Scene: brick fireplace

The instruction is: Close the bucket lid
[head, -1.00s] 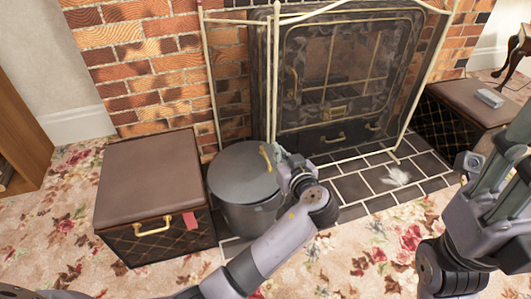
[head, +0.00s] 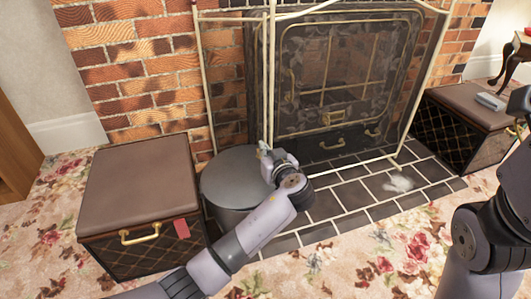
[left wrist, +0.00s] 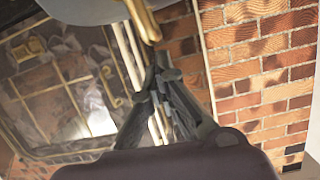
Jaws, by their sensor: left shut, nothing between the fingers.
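The grey round bucket (head: 225,218) stands on the dark hearth tiles, between the brown box and the fireplace screen. Its grey lid (head: 232,172) lies over the top and looks about level; I cannot tell whether it sits fully down. My left gripper (head: 266,152) is at the lid's right edge and hides the brass handle in the head view. In the left wrist view, the handle (left wrist: 144,20) shows at the lid's edge, by the tips of my shut, empty left gripper (left wrist: 155,62). I cannot tell whether they touch. My right arm (head: 485,240) is at the right edge; its finger state is unclear.
A brown box (head: 140,185) with a brass handle stands close left of the bucket. The fireplace screen (head: 340,85) stands just behind and to the right. Another box (head: 470,118) is at the far right. The tiles and flowered carpet in front are mostly clear.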

